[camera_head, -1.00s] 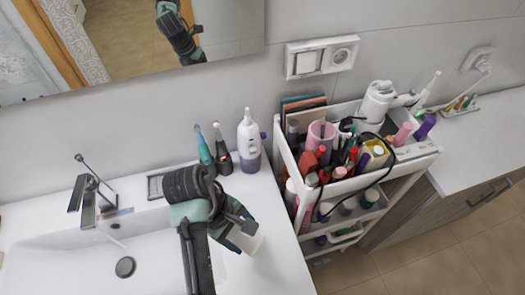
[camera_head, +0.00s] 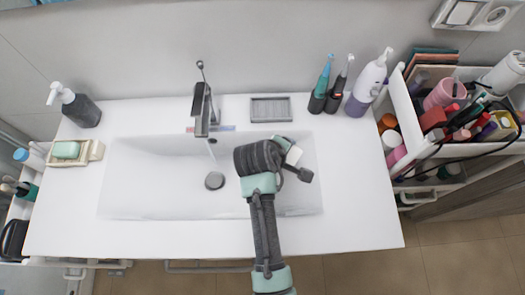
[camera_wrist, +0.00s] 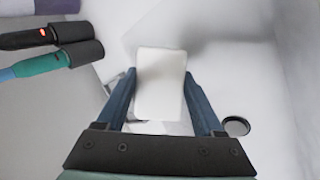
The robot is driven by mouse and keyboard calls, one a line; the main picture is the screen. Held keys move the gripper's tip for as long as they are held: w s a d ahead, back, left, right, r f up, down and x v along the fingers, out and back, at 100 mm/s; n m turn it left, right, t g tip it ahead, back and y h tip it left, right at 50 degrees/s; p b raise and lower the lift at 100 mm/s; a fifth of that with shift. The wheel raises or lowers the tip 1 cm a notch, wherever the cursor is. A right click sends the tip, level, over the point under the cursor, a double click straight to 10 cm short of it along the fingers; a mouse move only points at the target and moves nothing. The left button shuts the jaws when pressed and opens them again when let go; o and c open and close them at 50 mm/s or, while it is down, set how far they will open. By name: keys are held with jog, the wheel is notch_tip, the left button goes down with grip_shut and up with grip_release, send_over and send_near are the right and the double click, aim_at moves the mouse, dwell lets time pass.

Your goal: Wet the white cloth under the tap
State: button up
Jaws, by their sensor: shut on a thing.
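My gripper (camera_wrist: 160,78) is shut on the white cloth (camera_wrist: 158,100), a small pale block-like piece between the two blue fingers in the wrist view. In the head view the cloth (camera_head: 293,155) shows as a small white patch by the gripper, over the right part of the white basin (camera_head: 130,185). My arm hides part of it. The grey tap (camera_head: 203,105) stands at the basin's back edge, left of the gripper and apart from the cloth. A thin pale streak shows below its spout; I cannot tell if it is running water.
The drain (camera_head: 214,181) lies below the tap. A grey soap tray (camera_head: 270,109), two electric toothbrushes (camera_head: 319,98) and a white-purple bottle (camera_head: 367,85) stand behind the basin. A cart (camera_head: 402,108) is at right, a soap dispenser (camera_head: 80,106) at left.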

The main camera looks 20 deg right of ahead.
jog(key=s+a+f+n+t+y+b, duration=0.4)
jog(key=a+f+n+b, duration=0.15)
jog(key=a+f, duration=0.35)
jog(key=shift+n+h, duration=0.3)
jog(key=shift+n, duration=0.15)
jog(key=w+a+b, duration=0.1)
jog(key=w+b, duration=0.1)
jog(key=w, duration=0.1)
jog(key=w+a+b, duration=0.1)
jog(key=w+b, duration=0.1)
jog(key=w+a+b, duration=0.1)
jog(key=w+a, duration=0.1)
jog(key=w, duration=0.1)
jog(key=shift+w+f+b, duration=0.3)
jog(key=shift+w+b, duration=0.05)
jog(key=shift+b, duration=0.05)
jog(key=shift+w+a+f+b, duration=0.1)
jog(key=shift+w+a+b, duration=0.1)
jog(key=shift+w, duration=0.5)
jog(key=shift+w+a+f+b, duration=0.1)
jog(key=shift+w+a+b, duration=0.1)
jog(key=shift+w, duration=0.45)
jog(key=shift+w+a+f+b, duration=0.1)
jog(key=shift+w+a+b, duration=0.1)
jog(key=shift+w, duration=0.5)
